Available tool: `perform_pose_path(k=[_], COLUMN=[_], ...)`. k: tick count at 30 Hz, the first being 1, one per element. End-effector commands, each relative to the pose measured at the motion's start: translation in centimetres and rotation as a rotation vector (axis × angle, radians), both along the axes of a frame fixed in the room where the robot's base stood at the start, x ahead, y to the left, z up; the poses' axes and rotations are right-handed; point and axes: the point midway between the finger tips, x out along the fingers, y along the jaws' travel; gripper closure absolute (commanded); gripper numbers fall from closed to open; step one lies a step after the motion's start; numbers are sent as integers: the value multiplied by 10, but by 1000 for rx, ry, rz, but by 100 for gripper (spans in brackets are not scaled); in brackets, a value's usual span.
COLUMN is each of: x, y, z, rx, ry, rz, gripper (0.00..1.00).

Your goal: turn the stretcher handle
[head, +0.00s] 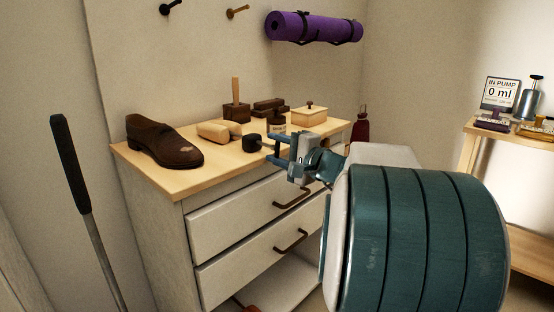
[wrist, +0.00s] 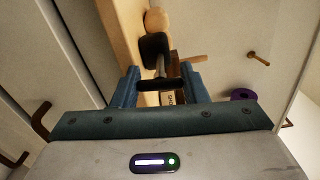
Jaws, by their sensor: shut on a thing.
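The shoe stretcher (head: 214,131) has a pale wooden block, a dark piece and a metal rod. It is at the dresser top, beside the brown shoe (head: 166,143) and outside it. In the wrist view its dark crossbar handle (wrist: 160,84) lies between the two blue fingers, with the rod (wrist: 160,66) and dark piece (wrist: 154,46) beyond. My gripper (head: 274,148) is shut on this handle; it also shows in the wrist view (wrist: 161,88). In the head view the fingers largely hide the handle. I cannot tell whether the stretcher rests on the top.
The dresser (head: 190,190) has two closed drawers. A rolled purple mat (head: 314,28) hangs above. A black-gripped stick (head: 72,165) stands at left.

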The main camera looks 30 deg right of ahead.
Motion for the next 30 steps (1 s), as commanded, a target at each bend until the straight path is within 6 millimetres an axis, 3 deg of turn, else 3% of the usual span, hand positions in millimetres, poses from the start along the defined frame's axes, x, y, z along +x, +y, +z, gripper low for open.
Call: perform_pose_path(k=[22, 23, 24, 30], x=[0, 0, 0, 0], y=[-1, -1, -1, 0], z=[0, 0, 0, 0], rx=[-77, -77, -77, -77], ry=[-27, -28, -28, -28], rz=[-2, -2, -2, -1], gripper=[83, 52, 41, 38])
